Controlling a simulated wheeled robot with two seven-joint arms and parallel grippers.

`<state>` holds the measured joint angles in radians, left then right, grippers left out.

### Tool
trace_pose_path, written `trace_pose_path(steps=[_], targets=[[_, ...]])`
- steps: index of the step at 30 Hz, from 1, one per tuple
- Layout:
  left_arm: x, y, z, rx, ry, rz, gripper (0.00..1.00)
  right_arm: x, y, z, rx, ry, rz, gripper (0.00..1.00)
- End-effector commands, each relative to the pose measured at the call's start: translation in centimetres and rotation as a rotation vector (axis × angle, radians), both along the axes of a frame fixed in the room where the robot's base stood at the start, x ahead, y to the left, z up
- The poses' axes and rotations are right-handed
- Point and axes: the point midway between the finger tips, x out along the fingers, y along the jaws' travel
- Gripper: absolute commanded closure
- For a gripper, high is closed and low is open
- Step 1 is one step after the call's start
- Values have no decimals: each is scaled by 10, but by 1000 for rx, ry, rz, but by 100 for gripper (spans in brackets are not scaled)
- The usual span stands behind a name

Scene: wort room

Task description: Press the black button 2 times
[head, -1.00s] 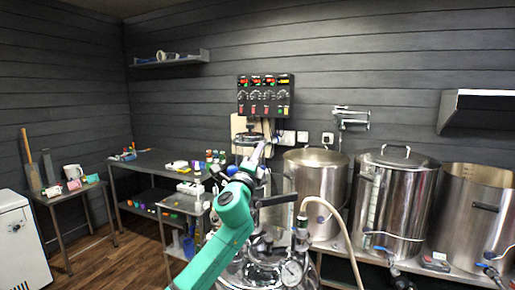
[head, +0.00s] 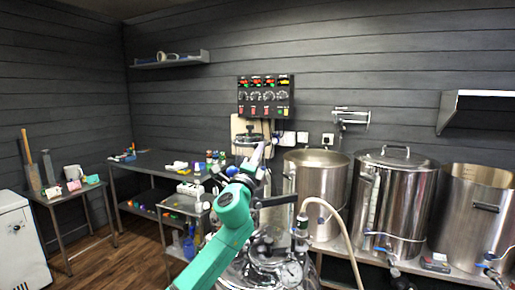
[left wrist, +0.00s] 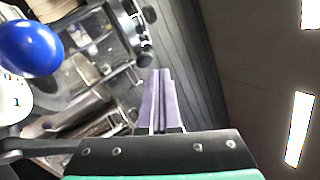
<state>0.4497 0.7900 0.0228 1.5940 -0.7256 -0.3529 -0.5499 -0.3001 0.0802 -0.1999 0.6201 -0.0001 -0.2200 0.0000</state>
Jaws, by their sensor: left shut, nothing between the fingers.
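A dark control panel (head: 266,96) hangs on the back wall, with lit displays, a row of dials and several small red and green controls. I cannot single out a black button on it at this size. My left gripper (head: 261,152) is shut and empty, pointing up below the panel. Its closed fingers (left wrist: 158,76) show in the left wrist view, apart from the knobs. My right gripper is not in view.
Steel kettles (head: 395,203) stand on a bench at right. A shiny vessel with a gauge (head: 291,272) and a pale hose (head: 345,235) are close in front. A blue ball-shaped thing (left wrist: 29,48) shows at left in the wrist view. Floor (head: 125,262) is clear at left.

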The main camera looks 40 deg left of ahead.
Motion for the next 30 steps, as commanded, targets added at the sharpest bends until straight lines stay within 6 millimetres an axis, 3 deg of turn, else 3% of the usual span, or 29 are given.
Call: trace_pose_path(steps=[30], targets=[[4, 8, 0, 0, 0, 0, 100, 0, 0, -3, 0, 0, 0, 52]])
